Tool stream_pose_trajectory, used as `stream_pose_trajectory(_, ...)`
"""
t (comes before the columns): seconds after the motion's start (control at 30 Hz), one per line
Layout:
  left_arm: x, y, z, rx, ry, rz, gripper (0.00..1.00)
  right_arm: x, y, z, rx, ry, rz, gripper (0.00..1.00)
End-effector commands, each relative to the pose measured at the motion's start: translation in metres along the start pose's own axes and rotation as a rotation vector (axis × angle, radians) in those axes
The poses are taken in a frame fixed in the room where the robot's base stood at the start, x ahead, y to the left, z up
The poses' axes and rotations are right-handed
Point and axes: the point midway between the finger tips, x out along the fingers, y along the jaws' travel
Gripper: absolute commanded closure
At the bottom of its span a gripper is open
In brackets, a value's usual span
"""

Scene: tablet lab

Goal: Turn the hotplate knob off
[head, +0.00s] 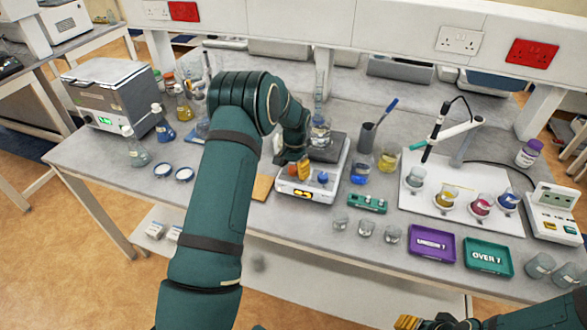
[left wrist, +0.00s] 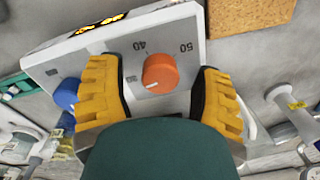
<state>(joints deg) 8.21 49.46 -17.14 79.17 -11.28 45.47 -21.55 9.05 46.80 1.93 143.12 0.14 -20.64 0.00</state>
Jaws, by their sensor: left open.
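The white hotplate (head: 333,183) stands in the middle of the bench with a beaker (head: 320,134) on its dark top. Its front shows a lit display and a blue knob (head: 323,178). In the left wrist view, the orange knob (left wrist: 159,73) has a white pointer line and the marks 40 and 50 around it. My left gripper (left wrist: 160,92) is open, with one yellow finger on each side of the orange knob and gaps between.
My right gripper (head: 408,322) is at the bottom edge, partly cut off. A green block (head: 367,204) and small beakers stand right of the hotplate. A purple tray (head: 432,243) and a green tray (head: 488,257) lie near the front edge. A cork mat (head: 262,187) lies left.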

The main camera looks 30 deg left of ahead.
Motion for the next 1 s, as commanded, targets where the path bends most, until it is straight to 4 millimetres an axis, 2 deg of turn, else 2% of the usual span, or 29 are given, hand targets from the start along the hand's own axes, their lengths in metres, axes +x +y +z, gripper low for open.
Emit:
stream_pose_trajectory(0.3, 0.0019, -0.0001, -0.0001, 0.000, 0.001, 0.000, 0.33, -0.0001, 0.0000, -0.0001, 0.000, 0.000, 0.000, 0.53)
stream_pose_trajectory(0.5, 0.0018, -0.0001, -0.0001, 0.000, 0.001, 0.000, 1.00, -0.0001, 0.0000, 0.0000, 0.000, 0.000, 0.000, 0.53)
stream_pose_trajectory(0.77, 0.0019, 0.0000, -0.0001, -0.012, 0.000, 0.000, 1.00, 0.0007, 0.0003, 0.0001, 0.000, 0.000, 0.000, 0.53)
stream_pose_trajectory(1.0, 0.0028, 0.0002, -0.0002, -0.099, -0.004, 0.000, 1.00, 0.0057, 0.0021, 0.0009, 0.000, 0.000, 0.001, 0.53)
